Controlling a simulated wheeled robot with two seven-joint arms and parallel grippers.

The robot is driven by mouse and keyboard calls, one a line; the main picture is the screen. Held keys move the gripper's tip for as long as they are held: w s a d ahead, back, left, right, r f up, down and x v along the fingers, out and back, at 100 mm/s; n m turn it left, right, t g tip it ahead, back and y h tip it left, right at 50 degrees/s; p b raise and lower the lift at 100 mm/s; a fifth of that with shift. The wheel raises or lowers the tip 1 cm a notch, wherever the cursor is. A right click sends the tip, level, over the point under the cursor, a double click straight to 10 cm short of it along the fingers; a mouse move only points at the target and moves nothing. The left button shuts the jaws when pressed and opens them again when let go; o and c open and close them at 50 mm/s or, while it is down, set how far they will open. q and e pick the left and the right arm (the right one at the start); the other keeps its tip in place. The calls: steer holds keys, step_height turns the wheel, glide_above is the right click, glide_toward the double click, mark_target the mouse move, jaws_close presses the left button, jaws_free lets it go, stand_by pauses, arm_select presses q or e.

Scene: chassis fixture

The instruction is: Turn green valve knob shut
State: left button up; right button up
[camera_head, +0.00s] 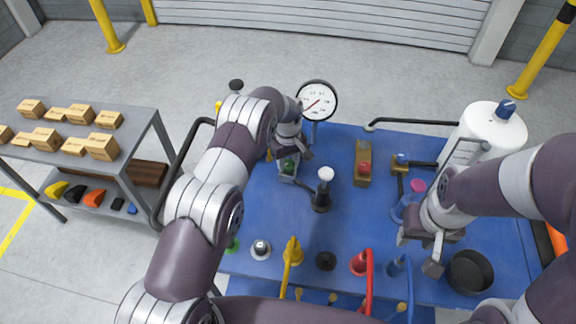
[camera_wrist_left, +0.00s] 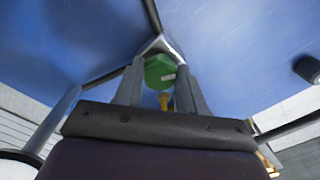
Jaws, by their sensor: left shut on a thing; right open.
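The green valve knob (camera_head: 288,168) shows near the back left of the blue table, partly covered by my left gripper. My left gripper (camera_head: 291,168) reaches it from above and is shut on it. In the left wrist view the green knob (camera_wrist_left: 160,70) sits between the two fingers (camera_wrist_left: 160,82), with a small white mark on its face and a yellow part below it. My right gripper (camera_head: 420,254) is open and empty over the right side of the table, left of a black round pan.
A pressure gauge (camera_head: 317,100) stands behind the left gripper. A black post with a white knob (camera_head: 323,190) stands close on its right. A wooden block with a red button (camera_head: 363,165), a white tank (camera_head: 489,137) and the black pan (camera_head: 471,271) are further right. Bare blue table (camera_head: 345,225) lies in the middle.

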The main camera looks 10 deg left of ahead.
arm_select(q)
steer(key=m+b, duration=0.2)
steer(key=shift+f+m, duration=0.15)
steer(key=shift+m, duration=0.25)
steer(key=m+b, duration=0.2)
steer(key=m, duration=0.1)
steer(key=shift+m+b, duration=0.3)
steer(key=shift+b, duration=0.1)
steer(key=m+b, duration=0.1)
steer(key=m, duration=0.2)
steer(key=shift+w+r, duration=0.1)
steer(key=shift+r, duration=0.1)
steer(key=shift+r+m+b, duration=0.1)
steer(key=shift+m+b, duration=0.45)
steer(key=shift+m, duration=0.75)
steer(key=o, duration=1)
steer(key=shift+o, duration=0.3)
steer(key=shift+a, duration=0.1)
